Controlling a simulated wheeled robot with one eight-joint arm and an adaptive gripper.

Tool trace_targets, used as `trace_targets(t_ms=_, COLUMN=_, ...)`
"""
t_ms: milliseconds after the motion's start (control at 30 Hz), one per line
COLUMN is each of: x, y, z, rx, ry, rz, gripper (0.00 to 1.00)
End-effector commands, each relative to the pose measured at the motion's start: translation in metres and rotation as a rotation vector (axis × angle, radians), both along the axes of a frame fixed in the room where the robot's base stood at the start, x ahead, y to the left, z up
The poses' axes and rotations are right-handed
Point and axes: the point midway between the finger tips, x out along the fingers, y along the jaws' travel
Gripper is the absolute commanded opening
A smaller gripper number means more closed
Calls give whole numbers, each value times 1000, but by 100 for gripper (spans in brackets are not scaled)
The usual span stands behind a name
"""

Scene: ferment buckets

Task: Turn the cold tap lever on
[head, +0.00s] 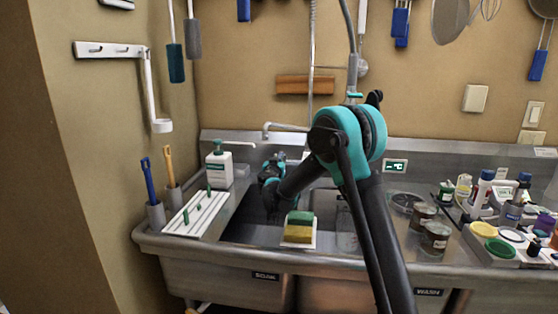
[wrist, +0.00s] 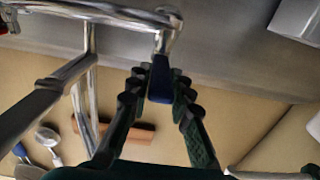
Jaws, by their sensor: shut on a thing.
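The cold tap lever (wrist: 160,80) has a blue end and a chrome stem. In the wrist view it sits between the two dark ribbed fingers of my gripper (wrist: 160,92), which are shut on it. The stem joins the chrome tap body (wrist: 110,12) at the top of that view. A red part (wrist: 5,22) shows at the far left of it. In the head view, the tap's spout (head: 285,126) stands at the back of the sink. My gripper (head: 270,172) is low beside it, and my arm hides the lever there.
The steel sink (head: 210,277) has a drying rack (head: 198,214) and soap bottle (head: 219,168) at left. A green and yellow sponge (head: 299,229) lies at its front middle. Jars (head: 435,238) and several bottles crowd the right. A wooden block (head: 305,84) is on the wall above.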

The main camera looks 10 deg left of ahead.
Motion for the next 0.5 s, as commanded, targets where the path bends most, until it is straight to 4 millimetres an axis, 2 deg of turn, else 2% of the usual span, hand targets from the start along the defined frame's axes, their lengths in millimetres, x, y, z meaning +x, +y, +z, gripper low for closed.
trace_targets(t_ms=267, x=0, y=6, z=-1, rx=0, ry=0, rz=-44, gripper=0)
trace_targets(t_ms=500, x=2, y=19, z=-1, rx=0, ry=0, rz=-187, gripper=0)
